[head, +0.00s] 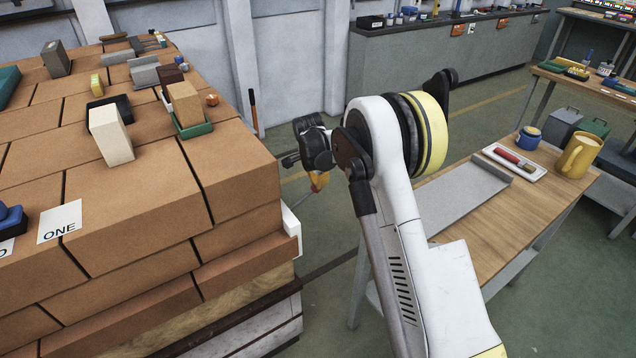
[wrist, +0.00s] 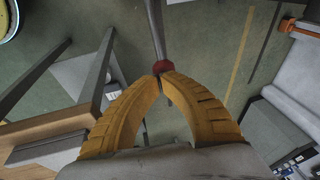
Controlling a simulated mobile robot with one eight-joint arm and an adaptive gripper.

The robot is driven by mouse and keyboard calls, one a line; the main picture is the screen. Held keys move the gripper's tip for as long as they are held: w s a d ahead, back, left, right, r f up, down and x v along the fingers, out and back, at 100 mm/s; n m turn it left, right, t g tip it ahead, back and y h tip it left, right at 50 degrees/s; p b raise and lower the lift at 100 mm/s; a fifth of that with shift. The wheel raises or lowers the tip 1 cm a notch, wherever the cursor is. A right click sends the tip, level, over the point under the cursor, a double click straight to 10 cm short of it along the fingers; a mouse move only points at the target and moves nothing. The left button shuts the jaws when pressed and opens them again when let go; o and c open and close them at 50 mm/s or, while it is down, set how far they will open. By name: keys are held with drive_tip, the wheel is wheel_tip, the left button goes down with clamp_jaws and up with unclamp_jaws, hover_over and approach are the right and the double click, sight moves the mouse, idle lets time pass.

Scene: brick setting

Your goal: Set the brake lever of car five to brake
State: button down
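My gripper (wrist: 160,75) points down over the floor, its two yellow fingers curved together so that the tips meet or nearly meet. A grey metal rod with a red knob (wrist: 163,66) shows right at the fingertips in the wrist view. The knob looks to be beyond or against the tips, and I cannot tell whether they touch it. No label reading five is legible, so I cannot tell which car the rod belongs to.
A large brick stack (head: 120,215) fills the left, with a card reading ONE (head: 60,222) and several small blocks on top. A wooden bench (head: 530,218) with a yellow jug (head: 577,158) stands right of my arm.

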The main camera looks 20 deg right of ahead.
drive_tip(key=shift+d+f+y, duration=0.25)
drive_tip(key=shift+f+y, duration=0.15)
drive_tip(key=shift+w+f, duration=0.1)
wheel_tip(320, 180, down, 12)
drive_tip(key=d+g+y+b, duration=0.1)
drive_tip(key=d+y+b, duration=0.1)
drive_tip(key=y+b, duration=0.1)
drive_tip(key=shift+w+f+y+b, duration=0.15)
drive_tip(key=shift+w+y+b, duration=0.15)
drive_tip(key=shift+b, duration=0.25)
idle(0.6)
drive_tip(key=d+r+p, duration=0.5)
drive_tip(key=d+r, duration=0.3)
drive_tip(key=r, duration=0.3)
drive_tip(key=shift+d, duration=0.35)
